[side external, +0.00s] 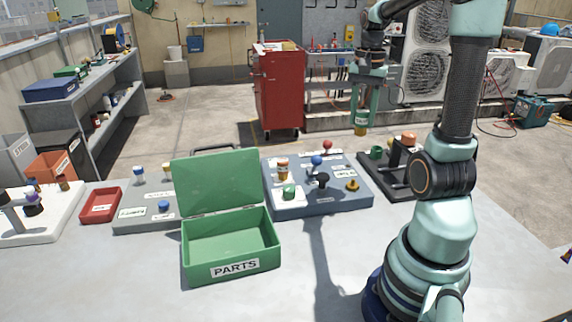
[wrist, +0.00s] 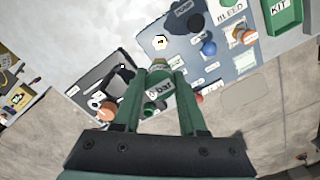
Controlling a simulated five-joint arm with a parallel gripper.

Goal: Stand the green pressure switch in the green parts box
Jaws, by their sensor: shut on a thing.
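My gripper (side external: 362,112) hangs high over the back right of the table, above the gap between the blue-grey board and the black stand. It is shut on the green pressure switch (wrist: 160,100), a green cylinder lettered "bar". Its lower end, yellowish, shows below the fingers in the side view (side external: 361,128). The switch hangs well above the table; much of it is hidden by the fingers. The green parts box (side external: 231,268), labelled PARTS, stands at the front left of my gripper with its lid (side external: 217,180) open and tilted back. The visible part of its inside looks empty.
The blue-grey board (side external: 325,202) carries several small knobs and fittings beside the box. A black stand (side external: 400,182) holds orange and green parts. A red tray (side external: 101,205) and grey board (side external: 140,222) lie left. The front table is clear.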

